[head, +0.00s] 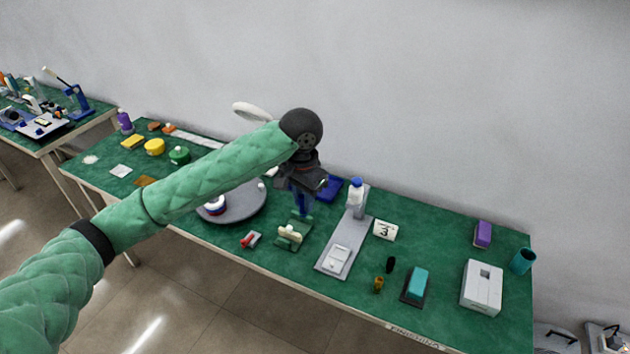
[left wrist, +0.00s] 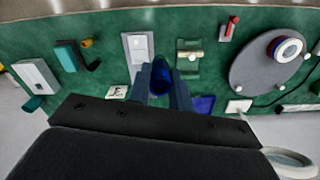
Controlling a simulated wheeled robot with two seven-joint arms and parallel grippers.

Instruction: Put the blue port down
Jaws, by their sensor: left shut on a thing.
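My left gripper (head: 304,195) is over the middle of the green table, its fingers pointing down. It is shut on the blue port, a dark blue round piece (left wrist: 160,70) seen between the two fingers in the left wrist view. In the head view the port is mostly hidden by the gripper and cannot be told apart from the fingers. A green stand with a cream bar (head: 291,233) is just in front of the gripper. A flat blue tray (head: 330,189) lies behind it, and shows in the left wrist view (left wrist: 204,104). My right gripper is not in view.
A grey round turntable (head: 240,207) is to the left. A red clamp (head: 251,239) lies near the front. A grey plate with an upright post (head: 340,255), a number card (head: 385,230) and a white box (head: 482,287) are to the right. Bare table lies beyond the card.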

